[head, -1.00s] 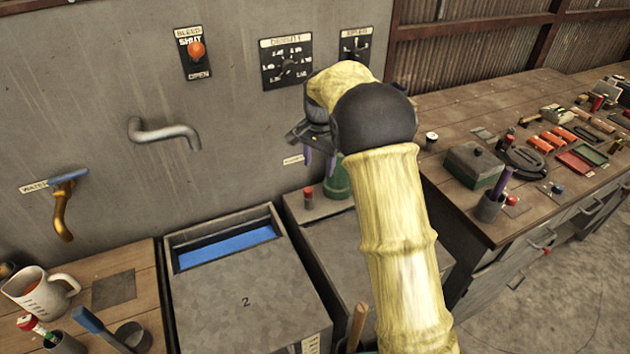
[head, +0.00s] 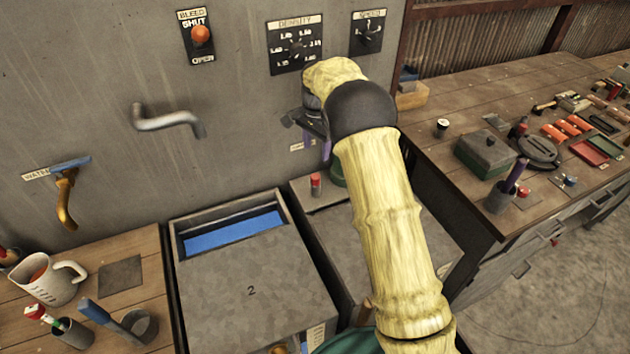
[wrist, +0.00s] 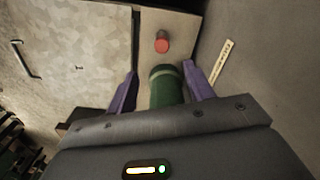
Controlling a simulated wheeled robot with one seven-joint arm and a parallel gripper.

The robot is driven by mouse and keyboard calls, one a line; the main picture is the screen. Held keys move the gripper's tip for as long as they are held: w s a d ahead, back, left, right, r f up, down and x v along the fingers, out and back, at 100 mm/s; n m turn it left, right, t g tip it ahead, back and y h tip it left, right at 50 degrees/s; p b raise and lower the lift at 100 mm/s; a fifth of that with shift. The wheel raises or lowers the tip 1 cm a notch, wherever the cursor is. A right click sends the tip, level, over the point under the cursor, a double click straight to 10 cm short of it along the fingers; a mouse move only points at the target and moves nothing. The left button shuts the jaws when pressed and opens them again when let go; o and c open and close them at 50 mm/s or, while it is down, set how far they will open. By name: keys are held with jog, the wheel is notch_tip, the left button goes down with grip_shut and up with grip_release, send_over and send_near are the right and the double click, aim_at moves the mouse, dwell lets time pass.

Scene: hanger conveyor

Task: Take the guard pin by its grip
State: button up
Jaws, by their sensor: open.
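My gripper (head: 316,146) is open, with its two purple fingers pointing down above the narrow ledge beside the wall. In the wrist view the fingers (wrist: 160,75) stand apart, one each side of a green cylinder (wrist: 166,88); I cannot tell how far below them it is. In the head view the green cylinder (head: 338,173) is partly hidden by my arm. A small red-topped peg (head: 315,184) stands upright on the ledge, clear of the fingers; it also shows beyond them in the wrist view (wrist: 162,42). It may be the guard pin, but I cannot be sure.
A grey tank marked 2 (head: 250,280) with blue inside stands left of the ledge. A bent grey pipe (head: 165,120) and an orange water tap (head: 66,195) project from the wall. The right workbench (head: 465,95) carries many tools and a green box (head: 485,152).

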aim_at(316, 176)
jog(key=f, duration=0.2)
jog(key=f+p, duration=0.1)
jog(key=f, duration=0.5)
jog(key=shift+w+d+p, duration=0.3)
jog(key=shift+d, duration=0.1)
jog(key=f+p, duration=0.1)
jog(key=f, duration=0.1)
jog(key=a+f+p, duration=0.1)
jog(key=f, duration=0.1)
jog(key=shift+f, duration=0.25)
jog(key=shift+w+f, duration=0.15)
jog(key=shift+f, duration=0.15)
jog(key=shift+s+a, duration=0.1)
jog(key=shift+s, duration=0.1)
jog(key=c, duration=1.1)
jog(key=shift+w+r, duration=0.1)
jog(key=shift+r, duration=0.05)
notch_tip(316, 176, up, 10)
jog(key=shift+f+b, duration=0.1)
jog(key=shift+b, duration=1.1)
